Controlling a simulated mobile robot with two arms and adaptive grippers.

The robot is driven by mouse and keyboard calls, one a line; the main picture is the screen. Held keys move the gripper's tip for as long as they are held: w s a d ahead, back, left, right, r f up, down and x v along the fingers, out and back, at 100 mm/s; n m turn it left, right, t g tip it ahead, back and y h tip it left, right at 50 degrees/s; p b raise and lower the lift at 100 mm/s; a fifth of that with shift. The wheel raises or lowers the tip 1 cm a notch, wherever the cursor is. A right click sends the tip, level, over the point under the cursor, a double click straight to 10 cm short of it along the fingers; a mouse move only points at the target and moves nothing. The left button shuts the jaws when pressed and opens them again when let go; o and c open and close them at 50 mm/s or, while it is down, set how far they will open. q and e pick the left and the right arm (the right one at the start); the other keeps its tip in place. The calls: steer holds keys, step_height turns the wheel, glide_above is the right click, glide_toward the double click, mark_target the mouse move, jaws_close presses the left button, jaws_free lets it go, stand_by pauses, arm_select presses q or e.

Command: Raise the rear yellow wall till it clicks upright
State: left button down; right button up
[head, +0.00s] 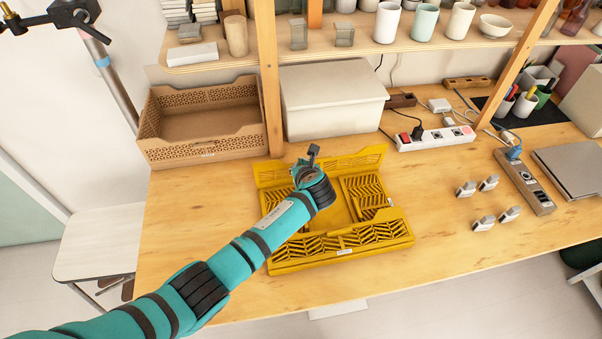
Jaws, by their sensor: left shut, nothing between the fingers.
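A yellow folding crate (398,236) lies on the wooden table. Its rear yellow wall (358,163) shows as a raised strip along the far side; I cannot tell whether it is fully upright or still leaning. The right side panel (366,196) lies folded flat inside. The front wall (345,240) runs along the near side. My left gripper (312,154) is shut and empty, at the middle of the rear wall; I cannot tell whether it touches. My left arm hides part of the crate's left side and floor. My right gripper is not in view.
A brown crate (205,150) and a lidded white box (330,118) stand behind, beside a wooden shelf post (268,80). A white power strip (436,138) lies behind right. Small metal clips (489,184) and another power strip (524,180) lie right. The table's front left is clear.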

arm_select(q)
steer(key=shift+w, duration=0.25)
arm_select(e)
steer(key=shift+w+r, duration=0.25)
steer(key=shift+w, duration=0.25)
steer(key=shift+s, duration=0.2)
arm_select(q)
steer(key=v, duration=1.2)
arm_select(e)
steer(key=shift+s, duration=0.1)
